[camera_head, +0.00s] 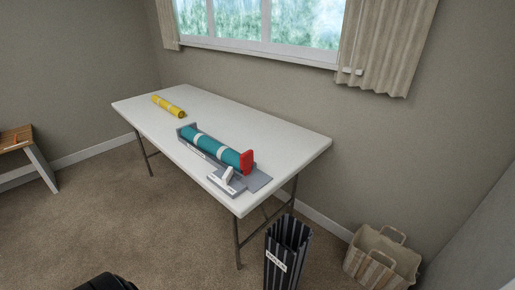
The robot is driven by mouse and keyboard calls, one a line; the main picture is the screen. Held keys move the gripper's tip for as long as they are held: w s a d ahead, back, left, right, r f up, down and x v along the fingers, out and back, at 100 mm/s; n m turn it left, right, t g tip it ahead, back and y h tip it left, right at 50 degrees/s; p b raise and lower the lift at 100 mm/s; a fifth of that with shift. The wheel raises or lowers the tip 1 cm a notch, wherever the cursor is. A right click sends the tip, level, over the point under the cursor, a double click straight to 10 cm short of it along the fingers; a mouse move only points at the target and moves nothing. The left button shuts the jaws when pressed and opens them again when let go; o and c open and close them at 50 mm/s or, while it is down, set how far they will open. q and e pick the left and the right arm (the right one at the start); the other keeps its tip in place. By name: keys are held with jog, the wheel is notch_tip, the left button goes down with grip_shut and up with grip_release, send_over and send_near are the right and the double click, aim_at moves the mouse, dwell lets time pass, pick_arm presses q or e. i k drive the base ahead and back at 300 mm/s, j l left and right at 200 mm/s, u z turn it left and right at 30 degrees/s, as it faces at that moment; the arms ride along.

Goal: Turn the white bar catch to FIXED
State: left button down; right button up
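The white bar catch (228,175) stands on a small grey plate (238,188) at the near right end of the white table. The plate has small white labels that are too small to read, so I cannot tell which position the bar points to. Beside it, a teal roll (214,147) with pale bands lies in a grey cradle (197,152), with a red piece (247,161) at its right end. Neither of my grippers is in view.
A yellow roll (168,106) lies at the far left of the white table (270,130). A dark ribbed bin (283,255) stands on the floor by the near right corner, with a striped bag (375,265) to its right. A wooden stool (30,150) is at left. Carpet before the table is clear.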

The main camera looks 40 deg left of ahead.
aim_at(227, 175)
jog(key=u, duration=0.75)
